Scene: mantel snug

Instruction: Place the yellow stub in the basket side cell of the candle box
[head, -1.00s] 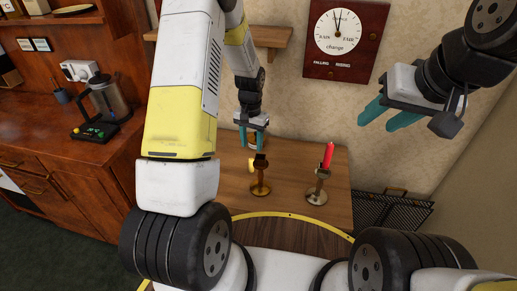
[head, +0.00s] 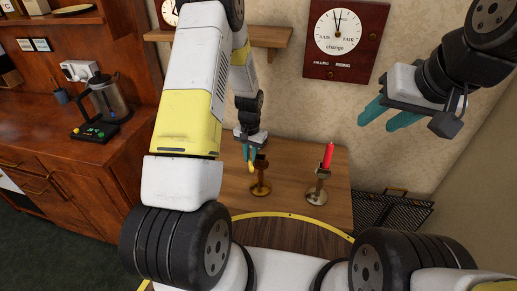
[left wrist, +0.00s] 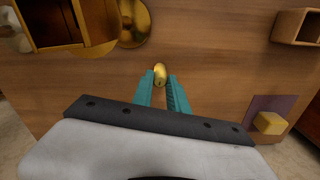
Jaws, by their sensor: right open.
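The yellow stub (head: 251,168) is between the teal fingertips of my left gripper (head: 249,158), beside the left brass stand. In the left wrist view the stub (left wrist: 160,74) sits at the tips of my left gripper (left wrist: 162,80), with a finger against each side. My right gripper (head: 386,113) is open and empty, high at the right.
The wrist view shows a yellow block (left wrist: 268,123) on a purple patch (left wrist: 255,104) and a small wooden box (left wrist: 297,25). A black wire basket (head: 395,215) is right of the table (head: 290,165).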

